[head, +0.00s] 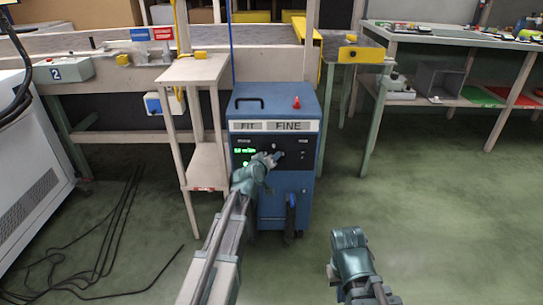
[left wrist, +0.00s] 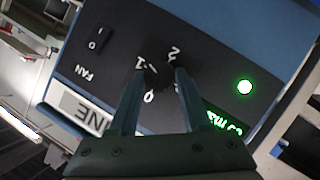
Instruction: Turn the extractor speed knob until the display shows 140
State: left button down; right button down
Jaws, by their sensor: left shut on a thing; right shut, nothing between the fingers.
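The blue extractor cabinet (head: 296,195), marked FIT and FINE, stands in the middle of the head view. Its black panel carries a green lit display (head: 243,150), whose digits are too small to read. My left gripper (head: 275,158) is at this panel. In the left wrist view its two fingers are closed on the dark speed knob (left wrist: 158,76), among printed numbers. The display also shows there in part (left wrist: 224,124), tilted and partly hidden by a finger, so its value is unreadable. My right gripper (head: 349,238) is shut and empty, low over the floor at right.
A FAN switch (left wrist: 98,38) and a green lit button (left wrist: 244,87) sit near the knob. A narrow wooden stand (head: 198,72) is close left of the cabinet, and a conveyor runs behind. Black cables (head: 112,225) lie on the floor at left. The floor at right is clear.

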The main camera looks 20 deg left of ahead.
pick_arm(q)
jog(key=shift+w+d+r+m+g+y+p, duration=0.15)
jog(key=shift+m+g+y+p, duration=0.25)
jog(key=shift+m+y, duration=0.65)
jog(key=shift+s+d+f+m+g+y+p, duration=0.15)
jog(key=shift+m+g+y+p, duration=0.2)
jog(key=shift+m+y, duration=0.75)
jog(key=shift+w+d+r+m+g+y+p, duration=0.15)
jog(key=shift+m+g+y+p, duration=0.25)
jog(key=shift+m+y, duration=0.65)
jog(key=shift+m, duration=0.4)
jog(key=shift+c, duration=1.8)
grip_release()
